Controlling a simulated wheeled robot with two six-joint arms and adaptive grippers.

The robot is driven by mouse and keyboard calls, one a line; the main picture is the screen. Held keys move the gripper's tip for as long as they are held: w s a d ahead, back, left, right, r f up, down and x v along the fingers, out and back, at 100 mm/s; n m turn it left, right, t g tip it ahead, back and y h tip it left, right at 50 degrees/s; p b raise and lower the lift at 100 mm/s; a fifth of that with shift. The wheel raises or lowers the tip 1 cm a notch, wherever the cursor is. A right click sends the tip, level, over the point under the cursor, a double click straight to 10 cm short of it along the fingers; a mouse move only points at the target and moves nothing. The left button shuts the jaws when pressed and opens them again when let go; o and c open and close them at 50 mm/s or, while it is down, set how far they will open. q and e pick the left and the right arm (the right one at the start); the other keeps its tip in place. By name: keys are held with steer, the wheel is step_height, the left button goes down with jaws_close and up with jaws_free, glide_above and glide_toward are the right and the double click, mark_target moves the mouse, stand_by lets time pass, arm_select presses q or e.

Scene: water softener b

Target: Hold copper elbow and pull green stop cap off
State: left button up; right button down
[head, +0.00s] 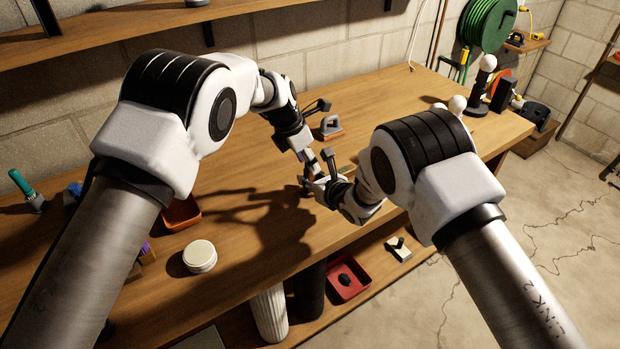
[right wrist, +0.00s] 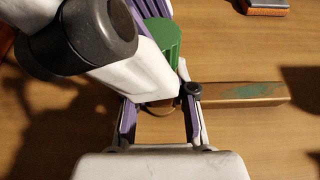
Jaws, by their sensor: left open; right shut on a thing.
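The copper elbow (right wrist: 225,100) is a brown, squared bar with a greenish patch, reaching right from my right gripper in the right wrist view. The green stop cap (right wrist: 163,38) is ribbed and stands at the elbow's other end, just beyond my right fingers. My right gripper (right wrist: 162,108) is shut on the elbow, with purple-padded fingers on both sides. My left gripper (head: 308,176) is open beside the cap; its white and black parts cross the upper left of the right wrist view and hide part of the cap. Whether it touches the cap is unclear.
A grey tool with an orange base (head: 331,127) stands on the wooden bench (head: 225,290) behind the grippers. A round white tub (head: 200,256) and an orange tray (head: 182,214) are at the left. A red bin (head: 349,283) sits on the shelf below.

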arm_select(q)
jaws_close()
steer(key=shift+r, duration=0.35)
steer(key=shift+r, duration=2.5)
steer(key=s+a+r, duration=0.3)
steer(key=a+r, duration=0.1)
steer(key=r, duration=0.2)
steer(key=shift+s+a, duration=0.35)
arm_select(e)
steer(key=c, duration=0.9)
jaws_free()
steer(key=shift+o, duration=0.2)
